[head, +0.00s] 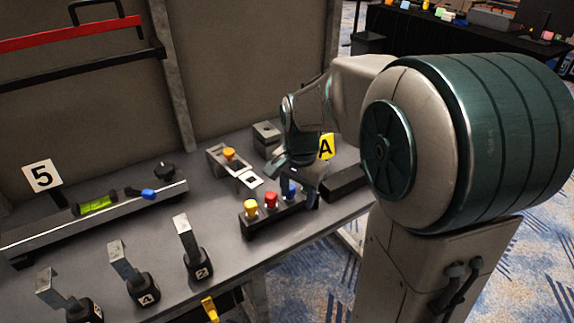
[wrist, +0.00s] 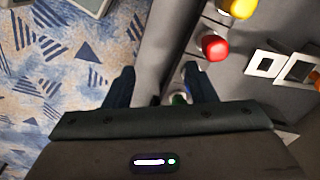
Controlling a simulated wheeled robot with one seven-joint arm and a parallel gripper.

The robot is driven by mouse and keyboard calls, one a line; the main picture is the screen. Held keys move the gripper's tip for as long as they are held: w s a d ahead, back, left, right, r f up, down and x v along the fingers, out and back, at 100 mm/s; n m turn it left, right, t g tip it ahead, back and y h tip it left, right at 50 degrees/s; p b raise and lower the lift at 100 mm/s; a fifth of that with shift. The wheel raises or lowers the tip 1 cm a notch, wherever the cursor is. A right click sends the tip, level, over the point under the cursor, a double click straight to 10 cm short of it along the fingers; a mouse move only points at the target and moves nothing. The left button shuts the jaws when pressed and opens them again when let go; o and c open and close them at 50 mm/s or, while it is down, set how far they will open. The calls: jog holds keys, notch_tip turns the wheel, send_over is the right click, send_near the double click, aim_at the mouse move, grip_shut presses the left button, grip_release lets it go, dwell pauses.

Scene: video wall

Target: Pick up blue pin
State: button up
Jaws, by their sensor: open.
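The blue pin (head: 289,187) stands in a black block (head: 262,225) on the grey table, at the right end of a row with a red pin (head: 270,200) and a yellow pin (head: 250,208). My gripper (head: 300,178) is open, right at the blue pin and partly covering it in the head view. In the wrist view my two dark fingers (wrist: 158,82) are apart, with the red pin (wrist: 215,46) beyond the right finger. A small, partly hidden piece shows by the right finger there; I cannot tell whether it is the blue pin or whether anything touches.
Metal fixtures, one with an orange knob (head: 229,154), stand behind the row. A yellow "A" sign (head: 326,147) stands close to my arm. A rail with a green level (head: 96,205) and several numbered hooks are to the left. The table's front edge is close by.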

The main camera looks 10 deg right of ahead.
jog(key=w+r+m+p, duration=0.5)
jog(key=w+r+p, duration=0.2)
jog(key=r+p, duration=0.2)
send_over(292, 186)
notch_tip(292, 186, down, 8)
jog(key=shift+w+f, duration=0.1)
jog(key=shift+a+f, duration=0.15)
jog(key=shift+f, duration=1.25)
jog(key=shift+a+f, duration=0.15)
jog(key=shift+f, duration=1.2)
jog(key=c, duration=1.1)
